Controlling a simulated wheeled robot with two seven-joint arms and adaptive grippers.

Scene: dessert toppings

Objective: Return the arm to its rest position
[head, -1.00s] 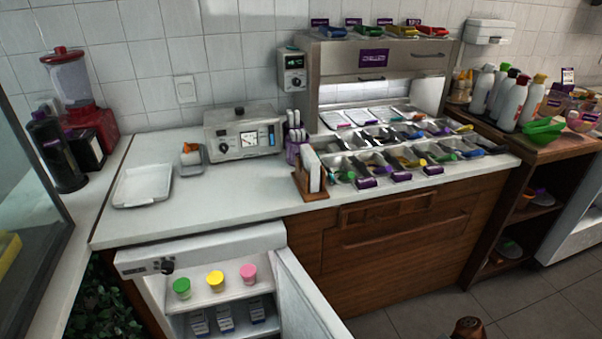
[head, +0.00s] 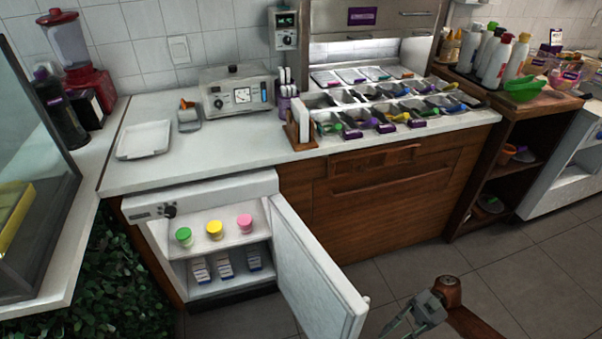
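My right gripper (head: 402,322) shows at the bottom right of the head view, grey, on a reddish-brown arm (head: 449,291). It is in front of the counter, over the tiled floor, to the right of the open fridge door (head: 318,268). I see nothing held in it, but its fingertips are small and partly cut off, so I cannot tell whether it is open or shut. My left gripper is out of view.
A small open fridge (head: 200,195) under the white counter (head: 215,160) holds green, yellow and pink-lidded cups. Its door swings out toward me. The counter carries a white tray (head: 144,140) and topping bins (head: 385,117). A wooden shelf (head: 497,170) stands right. Floor (head: 510,265) is clear.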

